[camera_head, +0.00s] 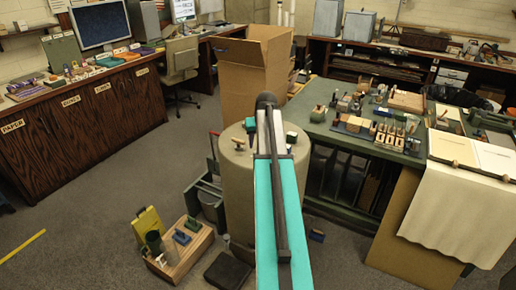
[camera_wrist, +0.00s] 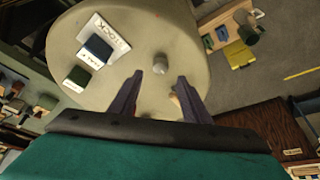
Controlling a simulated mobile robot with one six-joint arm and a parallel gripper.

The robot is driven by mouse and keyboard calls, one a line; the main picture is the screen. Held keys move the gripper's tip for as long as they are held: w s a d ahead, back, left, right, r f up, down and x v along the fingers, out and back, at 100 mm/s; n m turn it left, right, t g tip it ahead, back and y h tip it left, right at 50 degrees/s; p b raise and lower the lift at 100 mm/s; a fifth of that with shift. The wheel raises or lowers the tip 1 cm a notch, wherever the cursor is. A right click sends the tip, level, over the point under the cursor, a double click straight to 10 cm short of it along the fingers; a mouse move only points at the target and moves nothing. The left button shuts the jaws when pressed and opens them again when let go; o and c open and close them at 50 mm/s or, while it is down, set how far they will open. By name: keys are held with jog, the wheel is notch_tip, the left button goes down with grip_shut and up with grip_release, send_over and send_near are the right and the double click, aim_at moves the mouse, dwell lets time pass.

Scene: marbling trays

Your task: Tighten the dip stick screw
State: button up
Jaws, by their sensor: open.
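My gripper (camera_wrist: 160,77) is open in the wrist view, its two dark fingers apart above the round beige top of a drum (camera_wrist: 200,50).
Dark blue (camera_wrist: 97,48) and green (camera_wrist: 78,75) blocks and a STOCK card (camera_wrist: 108,32) are on the drum top. A wooden crate (camera_head: 178,262) sits on the floor at left; a green table (camera_head: 345,140) with tools stands at right.

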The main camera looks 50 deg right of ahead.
jog(key=b+v, duration=0.1)
jog(key=v, duration=0.5)
jog(key=shift+r, duration=0.3)
jog(key=shift+s, duration=0.15)
dwell(0.4)
